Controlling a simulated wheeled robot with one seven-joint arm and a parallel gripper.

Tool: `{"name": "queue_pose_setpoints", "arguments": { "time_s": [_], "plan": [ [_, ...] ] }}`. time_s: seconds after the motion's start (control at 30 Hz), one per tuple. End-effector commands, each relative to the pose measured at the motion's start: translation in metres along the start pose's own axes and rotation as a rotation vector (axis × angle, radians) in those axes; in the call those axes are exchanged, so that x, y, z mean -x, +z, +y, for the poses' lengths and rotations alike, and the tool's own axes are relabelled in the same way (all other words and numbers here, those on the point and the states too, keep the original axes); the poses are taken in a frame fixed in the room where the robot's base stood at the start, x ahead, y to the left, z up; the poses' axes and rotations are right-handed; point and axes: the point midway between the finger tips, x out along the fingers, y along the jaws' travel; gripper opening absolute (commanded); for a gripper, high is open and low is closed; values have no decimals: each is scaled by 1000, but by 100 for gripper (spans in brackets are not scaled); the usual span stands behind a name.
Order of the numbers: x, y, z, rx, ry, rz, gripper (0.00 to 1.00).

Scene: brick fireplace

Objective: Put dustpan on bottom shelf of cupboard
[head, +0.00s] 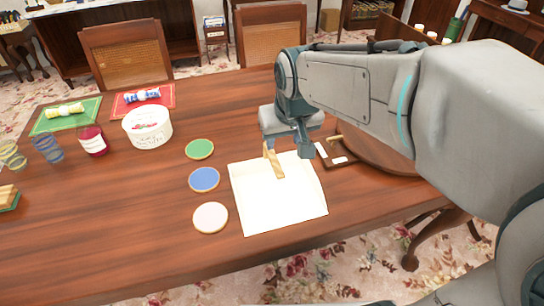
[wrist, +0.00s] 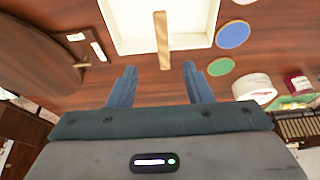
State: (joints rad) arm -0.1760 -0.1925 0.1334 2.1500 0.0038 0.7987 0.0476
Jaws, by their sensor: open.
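The dustpan (head: 285,205) is a white square pan with a wooden handle (head: 274,162), lying on the brown wooden table. In the wrist view the white pan (wrist: 190,35) shows at the top, and its handle (wrist: 162,42) points toward my gripper (wrist: 160,85). My gripper (head: 288,148) is open and empty, above the table at the handle end. In the wrist view the handle lines up with the gap between the two fingers, and its end lies near their tips. I cannot tell the height between them. I cannot identify the cupboard for sure.
Green (head: 200,149), blue (head: 204,179) and white (head: 210,217) coasters lie left of the dustpan. A white tub (head: 147,127), a red candle jar (head: 92,140) and glasses stand farther left. A dark holder (head: 335,154) and a round wooden board (head: 375,150) are at right.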

Motion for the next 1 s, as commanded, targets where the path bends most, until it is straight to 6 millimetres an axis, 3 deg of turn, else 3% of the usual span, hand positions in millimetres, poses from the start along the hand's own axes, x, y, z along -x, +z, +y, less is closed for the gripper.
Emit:
{"name": "queue_pose_setpoints", "arguments": {
  "time_s": [0.23, 0.5, 0.77, 1.0],
  "plan": [
    [-30, -7, -10, 17, -11, 5, 45],
    [-81, -7, -10, 17, -11, 5, 45],
    [-101, -8, -9, 15, -11, 6, 45],
    [-135, -9, -3, 15, -10, 4, 45]
  ]
}}
